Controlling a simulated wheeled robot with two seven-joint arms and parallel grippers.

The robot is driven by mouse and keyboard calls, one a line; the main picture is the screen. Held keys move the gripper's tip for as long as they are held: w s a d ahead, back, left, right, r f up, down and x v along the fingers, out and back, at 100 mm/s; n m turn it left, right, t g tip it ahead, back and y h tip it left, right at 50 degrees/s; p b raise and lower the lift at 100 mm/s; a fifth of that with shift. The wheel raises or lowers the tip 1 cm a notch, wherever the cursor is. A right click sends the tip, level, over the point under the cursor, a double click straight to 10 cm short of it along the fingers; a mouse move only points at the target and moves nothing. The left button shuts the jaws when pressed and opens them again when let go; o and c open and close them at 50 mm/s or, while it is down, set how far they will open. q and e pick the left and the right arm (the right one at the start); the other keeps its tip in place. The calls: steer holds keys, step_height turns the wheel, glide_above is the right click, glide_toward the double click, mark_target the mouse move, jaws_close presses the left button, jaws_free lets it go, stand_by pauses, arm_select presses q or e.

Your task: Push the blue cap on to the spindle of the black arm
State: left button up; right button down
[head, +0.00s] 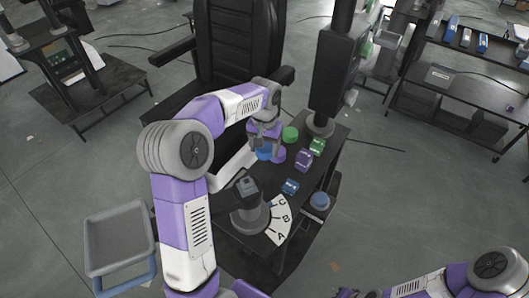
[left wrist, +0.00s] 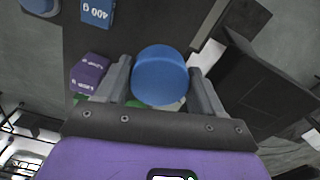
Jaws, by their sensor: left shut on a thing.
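My left gripper (head: 264,138) is shut on the blue cap (head: 264,154) and holds it near the far left part of the dark table. In the left wrist view the round blue cap (left wrist: 160,75) sits between the two grey fingers. The black arm (head: 231,198) is nearer, on a round grey base (head: 250,217), apart from the cap, with a grey block on it. I cannot make out its spindle clearly. My right arm comes in at the bottom right; its gripper (head: 346,293) shows only in part at the lower edge.
A purple cap (head: 279,155) and a green cap (head: 290,134) are close to the held cap. Blue (head: 290,186), purple (head: 304,159) and green (head: 317,146) weights stand on the table to the right. A black chair (head: 238,50) stands behind.

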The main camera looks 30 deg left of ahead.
arm_select(q)
steer(key=shift+r+p, duration=0.5)
steer(key=shift+r, duration=0.35)
steer(key=shift+s+r, duration=0.1)
steer(key=shift+r, duration=0.1)
steer(key=s+d+r+p, duration=0.2)
steer(key=s+r+p, duration=0.45)
steer(key=p, duration=0.25)
step_height(320, 180, up, 7)
steer(key=p, duration=1)
glide_above(246, 182)
steer(key=shift+w, duration=0.15)
steer(key=shift+f+b, duration=0.15)
steer(key=shift+b, duration=0.15)
step_height(246, 182, down, 5)
steer(key=b, duration=0.4)
steer(key=shift+f, duration=0.15)
